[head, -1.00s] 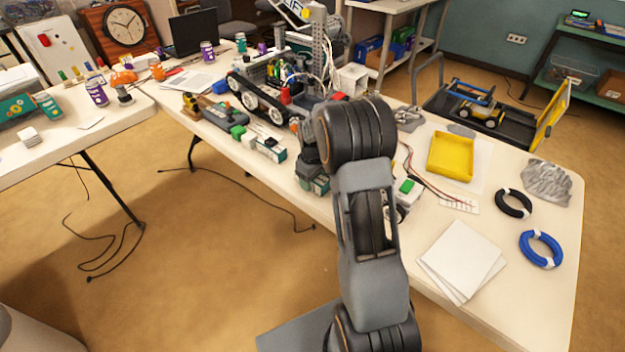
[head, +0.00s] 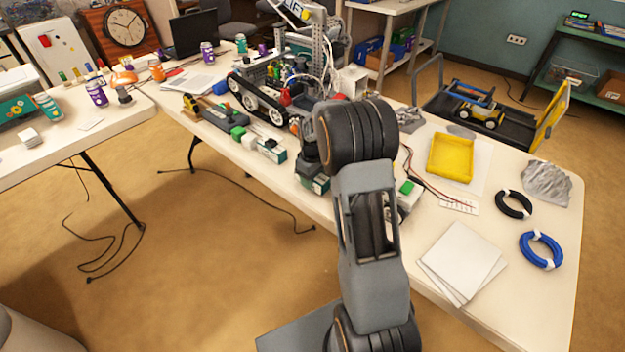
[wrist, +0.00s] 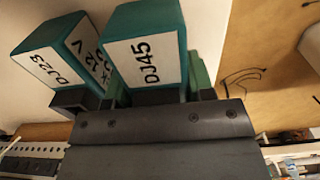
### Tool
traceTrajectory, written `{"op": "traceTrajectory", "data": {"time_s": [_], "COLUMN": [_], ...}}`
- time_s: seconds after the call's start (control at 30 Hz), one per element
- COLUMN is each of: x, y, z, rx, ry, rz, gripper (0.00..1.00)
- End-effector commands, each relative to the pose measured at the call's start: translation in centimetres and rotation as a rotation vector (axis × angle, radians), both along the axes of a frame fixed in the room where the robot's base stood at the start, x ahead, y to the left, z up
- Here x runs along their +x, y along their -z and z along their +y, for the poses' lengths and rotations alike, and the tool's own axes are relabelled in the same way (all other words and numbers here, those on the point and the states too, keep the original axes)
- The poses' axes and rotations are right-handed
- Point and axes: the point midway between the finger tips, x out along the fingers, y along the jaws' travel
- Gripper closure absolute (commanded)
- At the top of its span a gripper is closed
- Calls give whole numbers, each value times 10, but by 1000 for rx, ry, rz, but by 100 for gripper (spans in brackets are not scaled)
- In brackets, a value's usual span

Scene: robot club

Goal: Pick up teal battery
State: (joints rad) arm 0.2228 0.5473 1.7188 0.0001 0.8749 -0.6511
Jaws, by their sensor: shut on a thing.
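A teal battery with a white label reading DJ45 (wrist: 148,55) sits between the jaws of my gripper (wrist: 155,90) in the wrist view. The green finger pads press on both its sides. A second teal battery, labelled DJ23 (wrist: 58,52), stands just to its left, close to the left finger. In the head view my gripper (head: 312,172) is low over the front edge of the table, mostly hidden by my arm. A bit of teal and white (head: 320,184) shows at its tip. I cannot tell whether the held battery touches the table.
A white and green block (head: 268,148) lies on the table (head: 400,120) left of my gripper, with a tracked robot (head: 262,100) behind. A yellow tray (head: 451,157), white paper (head: 462,260), a black ring (head: 514,204) and a blue ring (head: 541,249) lie right.

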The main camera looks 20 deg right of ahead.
Motion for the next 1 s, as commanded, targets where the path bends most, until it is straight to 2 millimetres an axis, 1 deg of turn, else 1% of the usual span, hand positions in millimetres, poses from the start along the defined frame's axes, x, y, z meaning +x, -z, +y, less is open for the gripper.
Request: {"op": "traceTrajectory", "data": {"time_s": [0.13,0.17,0.47,0.6,0.7,0.8,1.0], "x": [1,-1,-45,-71,-86,-99,-114], "y": [-23,-28,-86,-97,-104,-110,-118], "z": [0,1,28,44,53,60,70], "rx": [-2,-1,-2,-1,0,0,0], "ry": [0,-1,-2,-2,-3,-1,0], "rz": [-6,-5,-6,-5,-4,-2,-2], "gripper": [94,94,94,94,94,94,94]}}
